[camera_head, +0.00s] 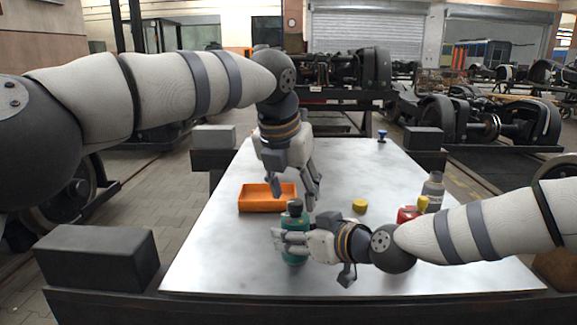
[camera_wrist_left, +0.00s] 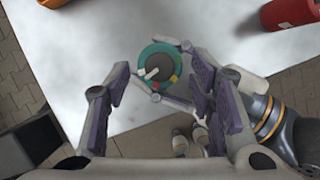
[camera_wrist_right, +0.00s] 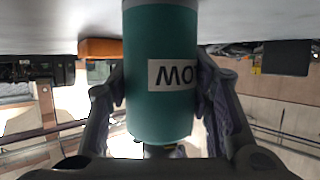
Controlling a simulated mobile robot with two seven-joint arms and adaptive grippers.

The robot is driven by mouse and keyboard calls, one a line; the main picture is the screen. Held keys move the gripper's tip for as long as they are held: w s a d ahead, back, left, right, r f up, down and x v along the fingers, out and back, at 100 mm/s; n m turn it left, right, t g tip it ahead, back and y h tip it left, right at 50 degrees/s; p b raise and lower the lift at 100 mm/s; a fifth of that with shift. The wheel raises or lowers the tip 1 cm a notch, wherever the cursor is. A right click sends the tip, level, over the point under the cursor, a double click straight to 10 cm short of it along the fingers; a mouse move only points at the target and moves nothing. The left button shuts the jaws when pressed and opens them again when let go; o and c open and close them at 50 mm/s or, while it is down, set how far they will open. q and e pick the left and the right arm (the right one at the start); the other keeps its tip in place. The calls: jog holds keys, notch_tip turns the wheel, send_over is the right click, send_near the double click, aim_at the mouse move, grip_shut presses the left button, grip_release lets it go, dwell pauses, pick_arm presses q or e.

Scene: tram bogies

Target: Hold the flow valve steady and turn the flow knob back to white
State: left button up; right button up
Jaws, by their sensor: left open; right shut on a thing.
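The flow valve is a teal cylinder (camera_head: 294,256) with a lettered white label, standing on the table's near part. My right gripper (camera_head: 284,240) is shut around its body from the right; the right wrist view shows the teal body (camera_wrist_right: 160,105) between the fingers. The dark flow knob (camera_head: 295,206) is on top. In the left wrist view the grey knob (camera_wrist_left: 160,66) has a white pointer toward the lower left, inside a teal rim with red and yellow marks. My left gripper (camera_head: 296,194) is open, pointing down above the knob, with its fingers apart and empty.
An orange tray (camera_head: 267,207) lies just behind and left of the valve. A yellow round piece (camera_head: 360,205), a red can (camera_head: 407,214) and a grey bottle (camera_head: 433,188) stand to the right. A small blue object (camera_head: 382,135) is at the far edge. The table's left front is clear.

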pick_arm(q)
jog(key=shift+x, duration=1)
